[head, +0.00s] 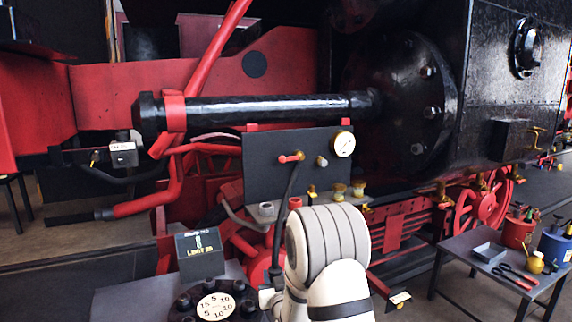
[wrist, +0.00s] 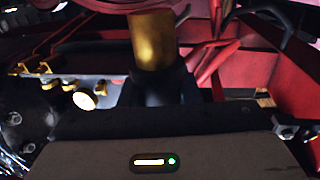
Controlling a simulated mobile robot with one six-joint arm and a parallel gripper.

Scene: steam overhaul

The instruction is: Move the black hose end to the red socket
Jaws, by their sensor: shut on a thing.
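A black hose (head: 285,215) runs down from the upright dark panel to beside my pale arm. In the wrist view a brass-coloured cylinder (wrist: 154,40) with a dark collar stands at my gripper (wrist: 160,92); it looks like the hose end, and my gripper is shut on it. The fingertips are dark and hard to make out. In the head view my arm hides most of the gripper. A short red socket (head: 295,202) stands below the panel, with a grey socket (head: 266,210) to its left. My gripper appears below and in front of both.
The dark panel (head: 262,170) carries a round gauge (head: 343,144) and a red lever. A dial box (head: 215,305) and a black box (head: 200,254) stand at lower left. Red engine frames crowd behind. A tool table (head: 500,285) is at right, with floor between.

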